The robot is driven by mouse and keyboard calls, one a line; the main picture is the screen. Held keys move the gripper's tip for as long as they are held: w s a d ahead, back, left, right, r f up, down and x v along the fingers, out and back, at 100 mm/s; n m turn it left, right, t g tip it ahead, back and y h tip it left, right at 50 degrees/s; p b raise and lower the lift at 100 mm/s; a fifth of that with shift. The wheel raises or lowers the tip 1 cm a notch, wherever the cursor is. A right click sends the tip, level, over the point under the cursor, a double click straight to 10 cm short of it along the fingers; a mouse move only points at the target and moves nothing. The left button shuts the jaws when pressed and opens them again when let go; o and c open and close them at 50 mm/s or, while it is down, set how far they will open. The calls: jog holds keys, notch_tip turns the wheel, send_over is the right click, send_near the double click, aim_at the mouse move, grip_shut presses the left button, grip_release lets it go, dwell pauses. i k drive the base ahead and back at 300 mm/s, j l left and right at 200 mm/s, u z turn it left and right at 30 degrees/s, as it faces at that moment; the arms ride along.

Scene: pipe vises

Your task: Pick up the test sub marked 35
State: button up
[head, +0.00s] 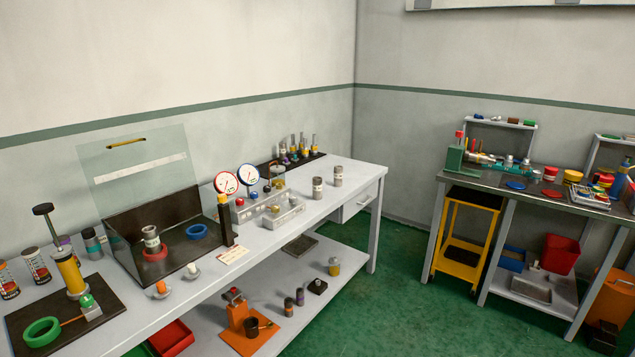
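Several grey metal cylinders with pale label bands look like test subs. One cylinder (317,188) stands upright near the right end of the long white bench (355,172). A second cylinder (338,176) stands just behind it to the right. A third cylinder (151,238) stands in a red ring (155,253) inside a dark open box with a clear raised lid (135,165). The numbers on the labels are too small to read, so I cannot tell which is marked 35. My gripper is not in view.
A hand pump (70,270) with a green ring (42,331) is at the left. A dark bench (535,188) with a yellow cart (463,235) stands right. Green floor is open between.

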aim_at(316, 181)
jog(key=i+j, duration=0.5)
jog(key=i, duration=0.15)
jog(key=i+j, duration=0.55)
jog(key=i, duration=0.1)
